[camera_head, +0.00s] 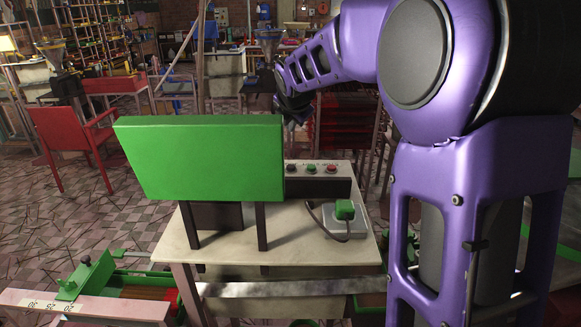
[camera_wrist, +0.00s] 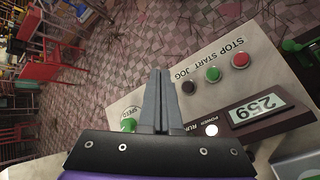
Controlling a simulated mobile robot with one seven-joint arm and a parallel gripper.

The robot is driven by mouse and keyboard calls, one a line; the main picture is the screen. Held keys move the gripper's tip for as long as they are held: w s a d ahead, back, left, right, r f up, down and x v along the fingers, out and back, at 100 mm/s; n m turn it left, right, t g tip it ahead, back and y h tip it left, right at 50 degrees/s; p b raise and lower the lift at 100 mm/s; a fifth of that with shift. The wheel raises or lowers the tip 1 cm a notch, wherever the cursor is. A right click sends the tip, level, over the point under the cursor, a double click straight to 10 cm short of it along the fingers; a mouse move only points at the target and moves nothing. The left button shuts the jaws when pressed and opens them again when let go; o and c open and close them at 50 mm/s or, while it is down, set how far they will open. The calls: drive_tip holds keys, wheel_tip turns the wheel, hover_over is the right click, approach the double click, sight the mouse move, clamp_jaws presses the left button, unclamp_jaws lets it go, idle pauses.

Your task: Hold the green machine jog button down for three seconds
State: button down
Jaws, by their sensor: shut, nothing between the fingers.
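In the wrist view the control panel (camera_wrist: 262,50) carries a dark jog button (camera_wrist: 189,87), a green button (camera_wrist: 213,74) and a red button (camera_wrist: 240,61), with JOG, START and STOP printed beside them. My gripper (camera_wrist: 160,74) is shut and empty, its tips to the left of the jog button in this view. I cannot tell its exact height above the panel. In the head view my gripper (camera_head: 292,118) is above and behind the row of buttons, near the right edge of the green machine box (camera_head: 200,160). The jog button (camera_head: 291,168) is the left one there.
The panel also has a green speed knob (camera_wrist: 129,125), a lit white lamp (camera_wrist: 211,130) and a display (camera_wrist: 257,110) reading 259. A green-topped device with a cord (camera_head: 344,210) sits on the pale table (camera_head: 225,248). A red chair (camera_head: 75,135) stands at left.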

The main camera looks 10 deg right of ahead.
drive_tip(key=b, duration=0.6)
hover_over(290, 168)
wheel_tip(290, 168, down, 6)
drive_tip(key=shift+s+f, duration=0.1)
drive_tip(key=shift+f, duration=0.05)
drive_tip(key=shift+f+b, duration=0.6)
drive_tip(key=shift+f, duration=0.55)
idle(0.6)
drive_tip(key=shift+f, duration=0.4)
drive_tip(key=shift+f+b, duration=0.35)
drive_tip(key=shift+f, duration=0.25)
idle(0.5)
drive_tip(key=shift+r, duration=0.1)
idle(3.2)
drive_tip(key=shift+r+p, duration=0.9)
drive_tip(key=shift+p, duration=0.15)
